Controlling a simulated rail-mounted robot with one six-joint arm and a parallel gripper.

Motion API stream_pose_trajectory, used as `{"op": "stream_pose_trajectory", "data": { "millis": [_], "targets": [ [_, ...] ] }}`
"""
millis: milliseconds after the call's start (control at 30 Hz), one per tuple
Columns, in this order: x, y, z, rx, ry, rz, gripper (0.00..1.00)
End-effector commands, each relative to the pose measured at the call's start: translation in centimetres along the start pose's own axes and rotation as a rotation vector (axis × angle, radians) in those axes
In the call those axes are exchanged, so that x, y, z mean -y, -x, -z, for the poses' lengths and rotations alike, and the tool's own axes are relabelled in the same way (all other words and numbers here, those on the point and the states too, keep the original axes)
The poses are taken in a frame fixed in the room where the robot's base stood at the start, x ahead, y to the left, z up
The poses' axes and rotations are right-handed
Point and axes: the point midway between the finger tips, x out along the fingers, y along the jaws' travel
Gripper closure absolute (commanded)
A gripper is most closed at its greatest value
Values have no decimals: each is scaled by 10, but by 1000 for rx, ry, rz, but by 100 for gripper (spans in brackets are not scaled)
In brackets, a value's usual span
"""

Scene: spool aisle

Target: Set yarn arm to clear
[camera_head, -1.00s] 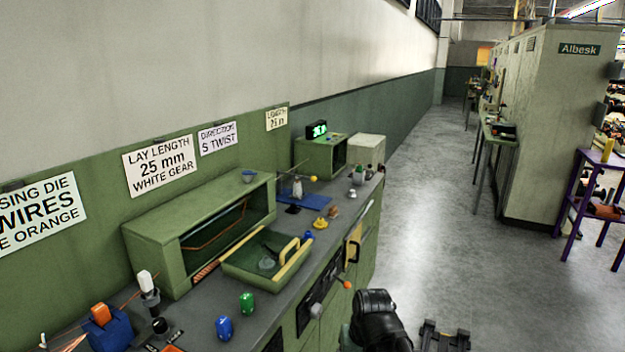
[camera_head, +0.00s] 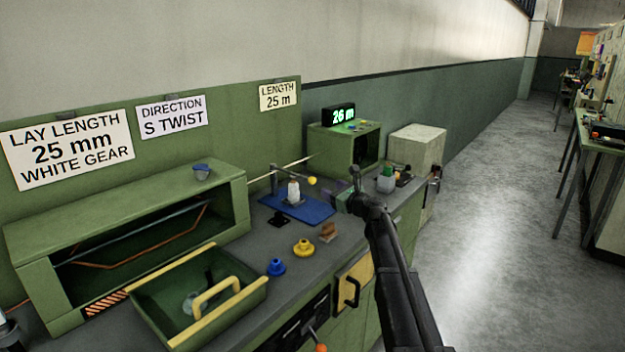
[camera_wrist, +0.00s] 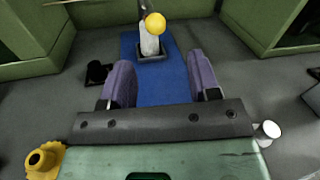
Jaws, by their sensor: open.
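A yellow ball (camera_head: 313,180), which looks like the knob of the yarn arm, is beside a white upright piece (camera_head: 293,192) above a blue mat (camera_head: 305,210). In the wrist view the yellow ball (camera_wrist: 155,22) overlaps the top of the white piece (camera_wrist: 149,45), which stands in a dark base at the mat's far end. My gripper (camera_wrist: 162,82) is open and empty, its two purple fingers spread over the blue mat, short of the ball. In the head view my gripper (camera_head: 335,190) is right of the ball, partly hidden by my arm.
A green tray with yellow handles (camera_head: 195,300) stands front left. Blue (camera_head: 276,267) and yellow (camera_head: 303,248) knob-like pieces sit nearer on the bench. A green box bearing a 26 m display (camera_head: 340,115) and a pale cabinet (camera_head: 417,150) stand behind. The aisle floor is clear.

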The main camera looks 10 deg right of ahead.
Motion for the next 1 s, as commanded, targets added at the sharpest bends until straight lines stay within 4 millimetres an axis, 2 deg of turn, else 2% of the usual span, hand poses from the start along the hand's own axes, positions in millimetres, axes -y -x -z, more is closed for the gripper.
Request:
{"op": "stream_pose_trajectory", "data": {
  "millis": [167, 267, 500, 600, 700, 900, 1000],
  "targets": [
    [0, -11, -1, -1, 4, -3, 44],
    [-1, -28, -1, -1, 5, -6, 44],
    [-1, -85, 0, -1, 7, -5, 44],
    [-2, -102, 0, -1, 7, -6, 44],
    [-2, -108, -1, -1, 8, -5, 44],
    [-3, -108, -1, -1, 8, -5, 44],
    [-3, -108, -1, -1, 8, -5, 59]
  ]
}}
